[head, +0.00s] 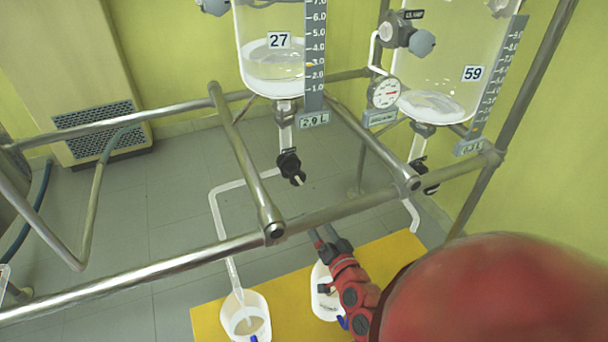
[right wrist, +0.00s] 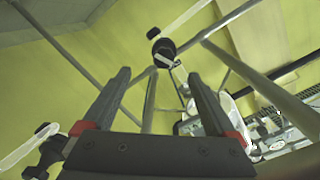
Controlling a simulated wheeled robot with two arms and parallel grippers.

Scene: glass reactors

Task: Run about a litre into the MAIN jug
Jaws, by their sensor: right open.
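Vessel 27 (head: 272,62) holds a shallow layer of clear liquid, and its plate reads 2.9 L. Its black bottom valve (head: 290,166) has a pale tube (head: 222,215) running down into a white jug (head: 246,318) with a blue mark. The jug's contents are unclear. A second white jug (head: 324,292) is partly hidden behind my red right arm. No MAIN label is readable. My right gripper (head: 324,236) is below the rail, under the valve and apart from it. In the right wrist view its fingers (right wrist: 163,88) are open and empty, with a black valve knob (right wrist: 163,50) beyond them.
Vessel 59 (head: 440,88) hangs at the right with a dial gauge (head: 385,92) and its own bottom valve and tube. Steel rails (head: 150,276) cross in front of and around the vessels. A yellow mat (head: 281,300) lies under the jugs.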

